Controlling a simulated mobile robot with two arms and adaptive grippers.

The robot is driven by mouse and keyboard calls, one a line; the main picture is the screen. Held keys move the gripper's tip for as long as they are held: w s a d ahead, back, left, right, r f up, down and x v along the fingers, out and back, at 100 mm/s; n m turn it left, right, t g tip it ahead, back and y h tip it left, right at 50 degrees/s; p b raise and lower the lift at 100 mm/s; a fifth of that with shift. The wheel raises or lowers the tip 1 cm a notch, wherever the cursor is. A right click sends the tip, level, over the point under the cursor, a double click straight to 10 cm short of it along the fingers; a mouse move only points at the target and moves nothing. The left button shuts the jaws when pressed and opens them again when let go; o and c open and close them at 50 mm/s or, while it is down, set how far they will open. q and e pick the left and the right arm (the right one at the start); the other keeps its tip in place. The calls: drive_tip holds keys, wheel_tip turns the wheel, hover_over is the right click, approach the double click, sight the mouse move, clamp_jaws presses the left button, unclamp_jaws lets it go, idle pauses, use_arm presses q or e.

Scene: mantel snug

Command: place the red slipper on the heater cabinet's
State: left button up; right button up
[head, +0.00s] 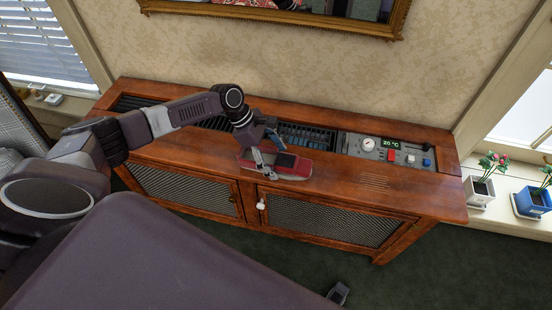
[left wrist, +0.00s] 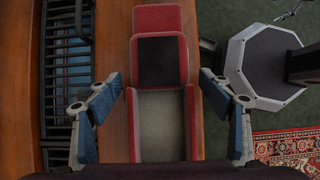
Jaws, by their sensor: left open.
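The red slipper (head: 289,165) lies on the wooden top of the heater cabinet (head: 375,187), near its front edge and around the middle. In the left wrist view the slipper (left wrist: 187,120) shows a dark band across its red upper and a grey insole. My left gripper (head: 264,149) is over the slipper. In the left wrist view its two fingers (left wrist: 161,130) are spread on either side of the slipper, with gaps between.
A dark vent grille (head: 308,137) and a control panel (head: 390,150) with dial, display and buttons are set in the cabinet top. Bare wood lies right of the slipper. Potted plants (head: 481,190) stand on the right sill. A gold-framed mirror (head: 300,18) hangs above.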

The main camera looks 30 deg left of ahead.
use_arm(q)
drive_tip(key=v, duration=1.2)
drive_tip(key=shift+b, duration=0.3)
